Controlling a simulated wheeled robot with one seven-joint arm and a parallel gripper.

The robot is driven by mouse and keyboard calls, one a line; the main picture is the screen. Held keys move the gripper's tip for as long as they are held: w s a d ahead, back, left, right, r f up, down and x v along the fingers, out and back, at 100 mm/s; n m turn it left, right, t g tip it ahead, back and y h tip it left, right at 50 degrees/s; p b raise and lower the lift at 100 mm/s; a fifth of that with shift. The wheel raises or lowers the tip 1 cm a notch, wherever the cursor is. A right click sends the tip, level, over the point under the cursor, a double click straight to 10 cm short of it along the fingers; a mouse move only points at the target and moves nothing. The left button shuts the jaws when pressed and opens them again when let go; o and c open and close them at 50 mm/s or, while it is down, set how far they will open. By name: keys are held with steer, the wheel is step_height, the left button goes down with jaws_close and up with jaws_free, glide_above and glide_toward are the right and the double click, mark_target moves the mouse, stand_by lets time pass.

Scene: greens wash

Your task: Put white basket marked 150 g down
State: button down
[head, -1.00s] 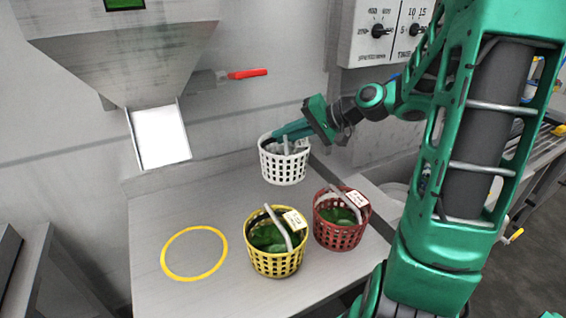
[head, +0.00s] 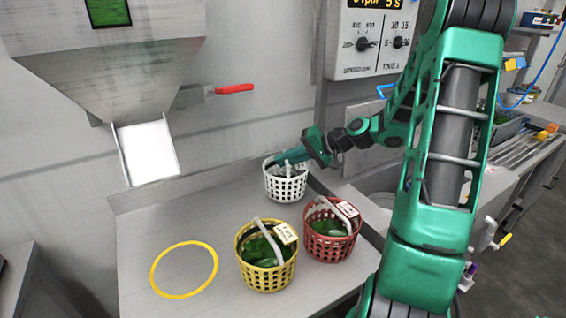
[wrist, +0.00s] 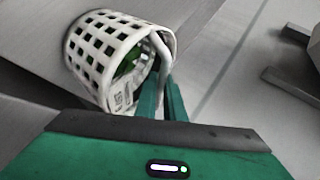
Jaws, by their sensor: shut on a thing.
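The white basket (head: 286,184) is at the back right of the steel table (head: 205,222), behind the red basket. My gripper (head: 290,158) reaches it from the right and is shut on its handle. In the wrist view the white basket (wrist: 112,62) hangs at the fingertips (wrist: 160,85), with its label partly in view and something green inside. The basket is close to the table top in the head view; I cannot tell whether its base touches.
A yellow basket (head: 266,277) and a red basket (head: 329,246), both with green contents, stand in front. A yellow ring (head: 184,270) marks the table at left, with nothing in it. A hopper chute (head: 147,153) and a red-handled valve (head: 233,88) are behind.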

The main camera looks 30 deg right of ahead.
steer(key=shift+f, duration=0.2)
steer(key=c, duration=1.9)
jaws_free()
steer(key=shift+o, duration=0.2)
steer(key=v, duration=1.2)
steer(key=shift+a, duration=0.1)
